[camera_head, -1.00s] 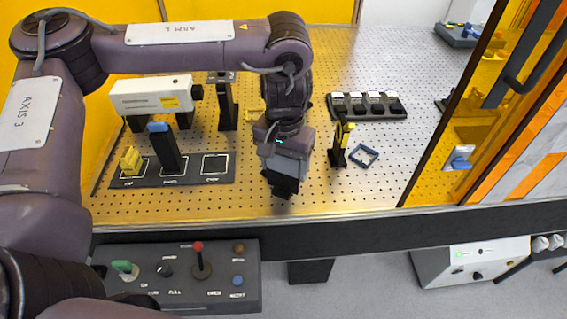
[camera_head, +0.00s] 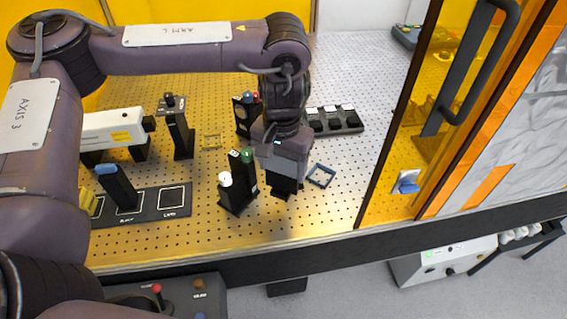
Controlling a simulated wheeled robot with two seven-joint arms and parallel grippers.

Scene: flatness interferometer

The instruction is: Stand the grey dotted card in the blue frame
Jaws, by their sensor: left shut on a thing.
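The blue frame (camera_head: 321,176) is a small open square lying on the perforated bench. My left gripper (camera_head: 284,190) points down just to the left of the frame, apart from it in the picture. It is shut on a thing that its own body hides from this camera. I take this to be the grey dotted card, as no such card shows clearly elsewhere; its dots and tilt cannot be made out. My right gripper is not in view.
Black posts with white and green knobs (camera_head: 238,182) stand close left of the gripper. Another black post pair (camera_head: 246,112) and a dark rack (camera_head: 334,120) stand behind. A yellow frame (camera_head: 212,141) lies further left. An amber door (camera_head: 405,120) bounds the right side.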

